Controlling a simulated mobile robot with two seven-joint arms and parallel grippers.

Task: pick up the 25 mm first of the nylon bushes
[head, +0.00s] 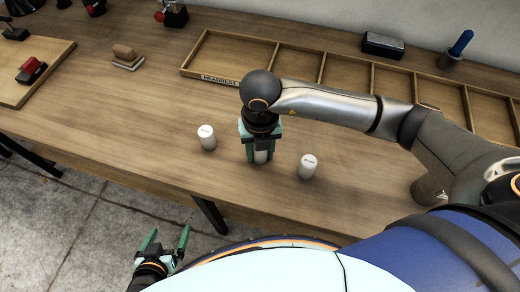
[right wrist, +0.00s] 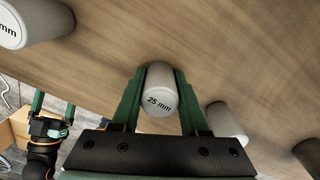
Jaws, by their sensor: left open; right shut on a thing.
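Three white cylindrical bushes are on the bench. The middle bush (head: 261,157) reads "25 mm" on its end in the right wrist view (right wrist: 159,92). My right gripper (head: 260,158) points down with its green fingers shut on the sides of that bush. I cannot tell whether the bush is clear of the bench top. A second bush (head: 207,137) stands to its left and a third bush (head: 308,166) to its right, both apart from the fingers. My left gripper (head: 167,243) is open and empty, off the bench's front edge.
A shallow wooden tray (head: 228,83) with several compartments and a "HEADREST" label lies behind the bushes.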

